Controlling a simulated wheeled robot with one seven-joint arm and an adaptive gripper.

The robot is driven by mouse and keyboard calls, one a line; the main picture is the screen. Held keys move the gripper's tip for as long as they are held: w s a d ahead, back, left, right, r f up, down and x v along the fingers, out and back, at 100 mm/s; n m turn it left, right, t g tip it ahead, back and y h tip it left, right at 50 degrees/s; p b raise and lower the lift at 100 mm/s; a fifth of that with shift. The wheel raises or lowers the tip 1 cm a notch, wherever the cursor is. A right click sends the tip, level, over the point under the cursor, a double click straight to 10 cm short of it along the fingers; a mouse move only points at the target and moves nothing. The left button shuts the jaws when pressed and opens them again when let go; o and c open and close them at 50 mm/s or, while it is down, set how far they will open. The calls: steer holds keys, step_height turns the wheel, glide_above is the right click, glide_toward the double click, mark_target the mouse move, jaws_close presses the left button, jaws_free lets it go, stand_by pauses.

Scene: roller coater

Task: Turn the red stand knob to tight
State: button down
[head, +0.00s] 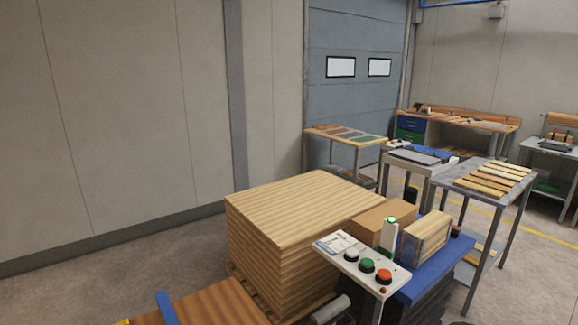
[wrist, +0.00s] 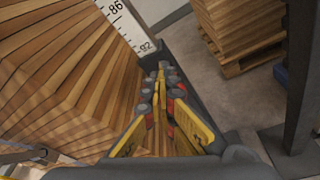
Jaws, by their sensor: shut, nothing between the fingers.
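My gripper (wrist: 162,72) shows in the wrist view, with yellow and dark fingers brought together and nothing held. Its tips are beside the lower end of a white scale (wrist: 122,22) marked 86 and 92, over a dark rail. Small red patches show along the fingers; I cannot tell whether they belong to the gripper or to something behind it. I cannot make out the red stand knob for certain in either view. In the head view a white control panel (head: 345,250) on a post carries a black, a green and a red button (head: 384,276).
Stacked boards (head: 300,200) stand on a pallet in the head view's middle. Wooden boards (wrist: 60,80) fill the wrist view's left side. A blue-topped table (head: 440,272) and a grey table with wood strips (head: 515,190) stand at right. Floor is open at left.

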steer(key=shift+w+d, duration=0.2)
steer(key=shift+w, duration=0.05)
steer(key=shift+w+d+f+b, duration=0.25)
steer(key=shift+w+d+b, duration=0.25)
steer(key=shift+b, duration=0.15)
steer(key=shift+w+d+f+b, duration=0.15)
steer(key=shift+d+f+b, duration=0.1)
steer(key=shift+f+b, duration=0.1)
steer(key=shift+f, duration=0.2)
steer(key=shift+d, duration=0.1)
steer(key=f+v, duration=0.1)
steer(key=v, duration=0.5)
steer(key=shift+s+p, duration=0.2)
steer(key=shift+p, duration=0.15)
steer(key=shift+r, duration=0.1)
stand_by(0.3)
